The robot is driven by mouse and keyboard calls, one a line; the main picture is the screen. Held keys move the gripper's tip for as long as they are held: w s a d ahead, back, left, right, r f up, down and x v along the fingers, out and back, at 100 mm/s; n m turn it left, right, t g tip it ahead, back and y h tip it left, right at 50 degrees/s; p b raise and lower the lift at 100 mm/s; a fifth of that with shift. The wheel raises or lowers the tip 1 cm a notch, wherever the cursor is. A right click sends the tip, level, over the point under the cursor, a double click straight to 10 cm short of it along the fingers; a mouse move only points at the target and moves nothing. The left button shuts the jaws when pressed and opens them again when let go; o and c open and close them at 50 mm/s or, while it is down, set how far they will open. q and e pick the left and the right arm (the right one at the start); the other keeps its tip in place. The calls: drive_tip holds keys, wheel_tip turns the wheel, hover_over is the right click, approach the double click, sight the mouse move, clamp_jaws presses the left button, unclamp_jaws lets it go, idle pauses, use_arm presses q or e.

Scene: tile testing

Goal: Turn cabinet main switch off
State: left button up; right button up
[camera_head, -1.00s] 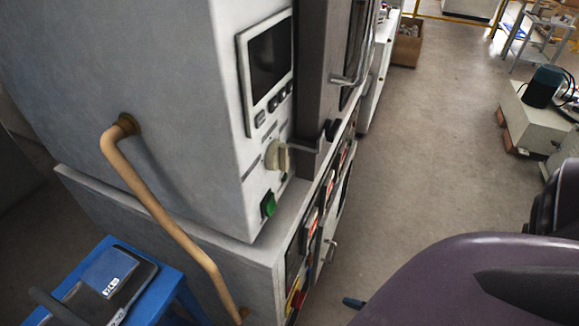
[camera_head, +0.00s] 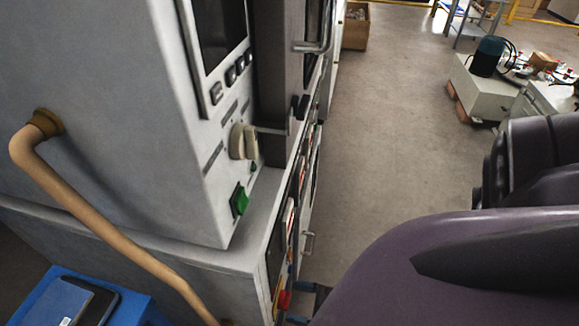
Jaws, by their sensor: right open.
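A red rotary switch on a yellow plate (camera_head: 284,299) sits low on the front of the grey cabinet (camera_head: 232,257), near the bottom of the picture. It looks like the main switch; its exact setting is too small to tell. My right gripper (camera_head: 304,304) shows only as dark blue-grey fingertips past the edge of my purple arm. It is open, just right of the red switch, and appears apart from it. The rest of this gripper is hidden behind my arm. My left gripper is out of view.
Above are a beige knob (camera_head: 238,141), a green button (camera_head: 239,200) and a screen (camera_head: 219,30). A tan bent pipe (camera_head: 100,222) runs down the cabinet's side to the bottom. A blue stand (camera_head: 135,309) is at lower left.

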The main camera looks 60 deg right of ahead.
drive_tip(key=shift+x, duration=1.05)
drive_tip(key=shift+c, duration=0.4)
drive_tip(key=c, duration=0.9)
drive_tip(key=shift+o, duration=0.2)
drive_tip(key=shift+n, duration=0.3)
use_arm(q)
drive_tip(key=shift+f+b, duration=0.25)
drive_tip(key=shift+b, duration=0.3)
use_arm(e)
drive_tip(key=shift+s+a+f+n, duration=0.1)
drive_tip(key=shift+f+n, duration=0.05)
drive_tip(key=shift+n, duration=4.15)
drive_tip(key=shift+s+a+f+n, duration=0.1)
drive_tip(key=shift+f+n, duration=0.05)
drive_tip(key=shift+n, duration=4.15)
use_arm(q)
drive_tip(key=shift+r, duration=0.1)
use_arm(e)
drive_tip(key=shift+w, duration=0.1)
